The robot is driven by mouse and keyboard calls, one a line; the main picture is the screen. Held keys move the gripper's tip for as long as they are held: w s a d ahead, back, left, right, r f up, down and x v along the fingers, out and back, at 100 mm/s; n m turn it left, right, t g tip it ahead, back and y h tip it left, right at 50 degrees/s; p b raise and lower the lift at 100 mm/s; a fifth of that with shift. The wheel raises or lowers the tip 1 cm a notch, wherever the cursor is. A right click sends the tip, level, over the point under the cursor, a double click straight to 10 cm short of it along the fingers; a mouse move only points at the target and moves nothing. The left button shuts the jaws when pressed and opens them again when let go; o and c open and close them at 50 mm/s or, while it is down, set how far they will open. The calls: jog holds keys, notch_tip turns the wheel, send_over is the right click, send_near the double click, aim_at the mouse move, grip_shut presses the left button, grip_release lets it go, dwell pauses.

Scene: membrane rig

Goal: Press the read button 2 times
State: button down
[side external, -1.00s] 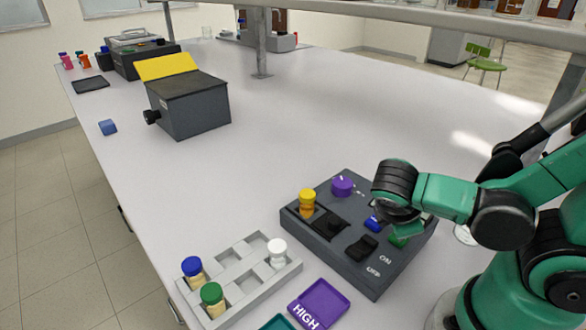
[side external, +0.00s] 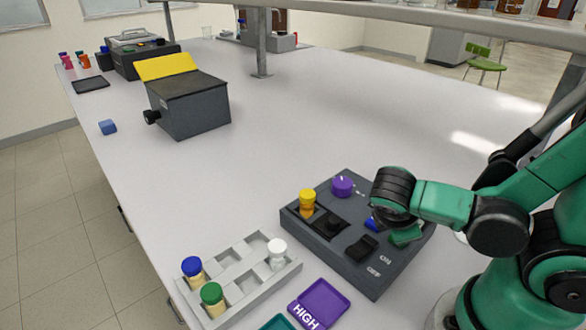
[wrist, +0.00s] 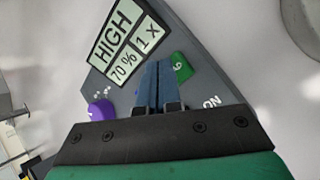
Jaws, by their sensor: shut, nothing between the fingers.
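The dark grey control box (side external: 297,224) stands on the bench, below my gripper (side external: 388,214). In the wrist view my gripper's two bluish fingers (wrist: 155,85) are together and empty, pointing down at the box top. A green button (wrist: 181,67) with a pale mark sits just right of the fingertips; I cannot read which button is the read button. A small blue patch (side external: 371,225) shows below my gripper in the side view, partly hidden; I cannot tell whether it is a button or fingers. The display (wrist: 123,45) reads HIGH, 70 %, 1 x. Contact is unclear.
The box also carries a purple knob (side external: 342,187), a yellow-capped vial (side external: 307,201) and a black switch (side external: 361,247) by ON/OFF. A grey rack (side external: 240,271) with capped vials and a purple HIGH tray (side external: 319,304) lie nearby.

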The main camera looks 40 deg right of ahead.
jog(key=shift+f, duration=0.45)
jog(key=shift+r, duration=0.15)
dwell(0.4)
jog(key=shift+r, duration=0.75)
jog(key=shift+r, duration=2.5)
jog(key=w+a+m+t+y, duration=0.2)
jog(key=w+m+y, duration=0.1)
jog(key=w+f+m+y, duration=0.1)
jog(key=shift+w+a+m+t+y, duration=0.15)
jog(key=shift+a+m+t+y, duration=0.15)
jog(key=shift+a+m+t, duration=0.1)
jog(key=w+m+t+y, duration=0.1)
jog(key=w+a+r+m+t, duration=0.1)
jog(key=w+m, duration=0.1)
jog(key=w+r+m+t+y, duration=0.1)
jog(key=m, duration=0.1)
jog(key=shift+w+a+r+y, duration=0.15)
jog(key=shift+a+r+y, duration=0.1)
jog(key=shift+a+y, duration=0.05)
